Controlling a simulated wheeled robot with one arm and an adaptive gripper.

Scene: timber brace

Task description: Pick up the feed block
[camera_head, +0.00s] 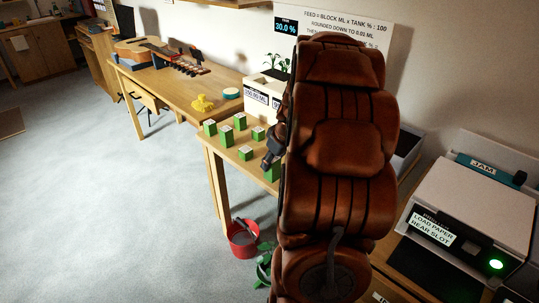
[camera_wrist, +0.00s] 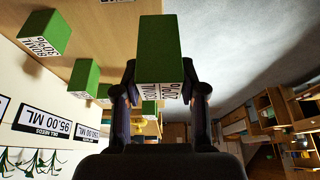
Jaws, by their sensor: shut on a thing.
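My gripper (camera_wrist: 161,78) is shut on a green block (camera_wrist: 162,42) with a white lettered label, its fingers on either side of it in the wrist view. The label's small upside-down print is hard to read. In the head view my gripper (camera_head: 269,158) is beside the right end of the small wooden table, and a green block (camera_head: 272,173) shows just below it, partly hidden by my arm. Several similar green blocks with white tops, such as one (camera_head: 240,121), stand on that table. I cannot tell whether the held block is clear of the table.
A white planter (camera_head: 263,92) with ML labels stands behind the blocks. A yellow object (camera_head: 202,103) and a guitar (camera_head: 140,49) lie on the long table. A red bucket (camera_head: 242,238) is on the floor. A printer (camera_head: 470,205) stands at right. The floor at left is open.

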